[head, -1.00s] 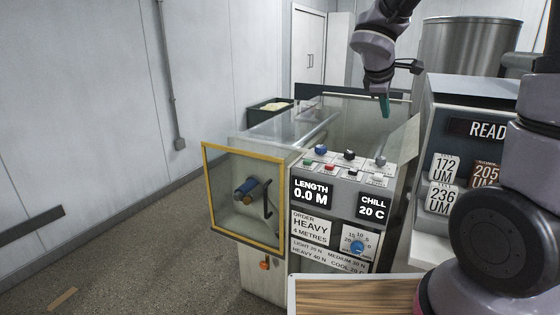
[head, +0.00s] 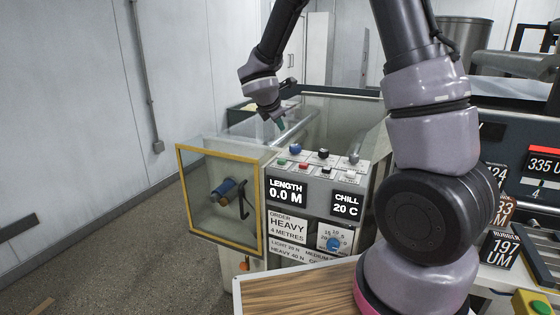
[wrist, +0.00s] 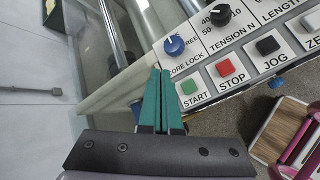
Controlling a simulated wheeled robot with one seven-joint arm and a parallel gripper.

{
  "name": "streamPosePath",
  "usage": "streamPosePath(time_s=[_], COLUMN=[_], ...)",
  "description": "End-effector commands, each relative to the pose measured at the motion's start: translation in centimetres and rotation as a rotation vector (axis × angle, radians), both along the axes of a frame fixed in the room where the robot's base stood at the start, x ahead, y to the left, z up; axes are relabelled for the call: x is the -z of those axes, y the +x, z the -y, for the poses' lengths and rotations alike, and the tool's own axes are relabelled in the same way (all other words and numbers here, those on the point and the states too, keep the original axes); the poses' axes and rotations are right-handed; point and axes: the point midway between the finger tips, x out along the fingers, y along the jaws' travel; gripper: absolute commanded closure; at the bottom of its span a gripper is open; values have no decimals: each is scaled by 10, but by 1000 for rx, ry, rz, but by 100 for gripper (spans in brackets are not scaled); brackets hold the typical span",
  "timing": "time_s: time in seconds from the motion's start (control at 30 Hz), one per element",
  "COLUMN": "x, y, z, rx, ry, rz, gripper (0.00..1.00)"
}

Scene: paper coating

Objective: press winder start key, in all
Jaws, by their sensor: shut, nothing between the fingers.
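The winder's start key is a small green button (wrist: 189,87) labelled START in the wrist view, at the left end of a key row. It also shows in the head view (head: 282,162) on the sloping top panel. My gripper (wrist: 160,72) has its teal fingers together, empty, pointing at the panel. Its tips appear just left of the start key and below the blue core lock knob (wrist: 174,46). In the head view my gripper (head: 281,124) hangs above the panel's rear left; I cannot tell the exact gap. The length display (head: 286,191) reads 0.0 M.
The red stop key (wrist: 225,69) and black jog key (wrist: 267,45) sit right of the start key. The black tension knob (wrist: 220,14) is behind them. A yellow-framed clear guard (head: 218,202) covers the winder's left front. A wooden-topped surface (head: 295,290) lies in front.

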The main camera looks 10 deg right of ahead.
Motion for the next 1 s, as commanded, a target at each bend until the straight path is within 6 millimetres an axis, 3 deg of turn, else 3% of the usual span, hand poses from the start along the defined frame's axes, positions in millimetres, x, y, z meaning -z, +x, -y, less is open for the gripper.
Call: streamPosePath(time_s=[0.23,0.7,1.0], x=[12,74,88], y=[0,0,-1], z=[1,1,1], rx=[1,2,2], ry=[-2,-1,1], rz=[-3,-2,-1], gripper=[100,100,100])
